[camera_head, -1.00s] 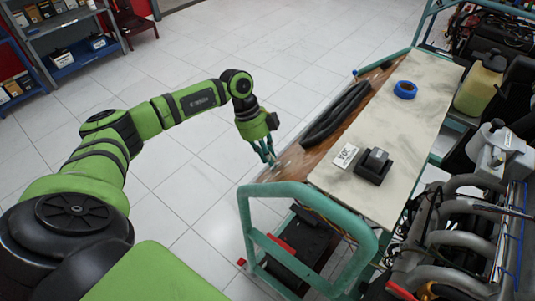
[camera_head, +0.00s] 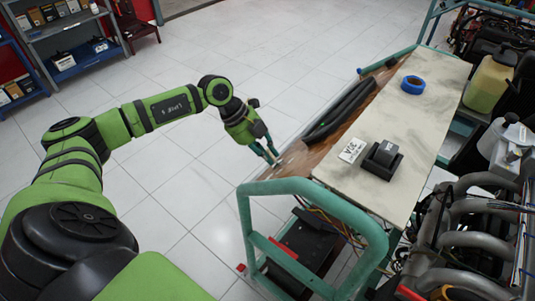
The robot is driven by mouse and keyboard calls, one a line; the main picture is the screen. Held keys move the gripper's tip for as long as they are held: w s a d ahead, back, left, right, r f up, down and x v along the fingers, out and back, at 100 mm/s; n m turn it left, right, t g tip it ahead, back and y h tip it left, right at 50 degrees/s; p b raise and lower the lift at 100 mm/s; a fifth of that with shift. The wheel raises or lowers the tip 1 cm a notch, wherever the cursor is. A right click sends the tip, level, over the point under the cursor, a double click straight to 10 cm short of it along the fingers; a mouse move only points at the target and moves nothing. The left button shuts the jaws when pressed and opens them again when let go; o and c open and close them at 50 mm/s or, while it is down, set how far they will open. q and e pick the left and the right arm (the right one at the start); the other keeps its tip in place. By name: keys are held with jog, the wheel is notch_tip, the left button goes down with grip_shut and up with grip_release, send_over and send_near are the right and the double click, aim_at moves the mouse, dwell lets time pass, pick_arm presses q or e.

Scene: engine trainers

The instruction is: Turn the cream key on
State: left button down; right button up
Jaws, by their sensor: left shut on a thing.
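My left gripper (camera_head: 273,161) comes in from the left and points down at the near-left end of the wooden panel (camera_head: 312,157) on the teal-framed cart. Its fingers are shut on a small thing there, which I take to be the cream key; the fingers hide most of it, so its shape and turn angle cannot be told. My right gripper is not in view.
The teal cart frame (camera_head: 318,197) rises close in front of the gripper. A black hose (camera_head: 340,110) lies on the panel. A blue tape roll (camera_head: 412,85), a white card (camera_head: 352,150) and a black block (camera_head: 381,158) sit on the pale board. Open floor lies left.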

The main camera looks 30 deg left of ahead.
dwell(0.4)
pick_arm(q)
jog(key=c, duration=1.2)
grip_release()
jog(key=v, duration=1.2)
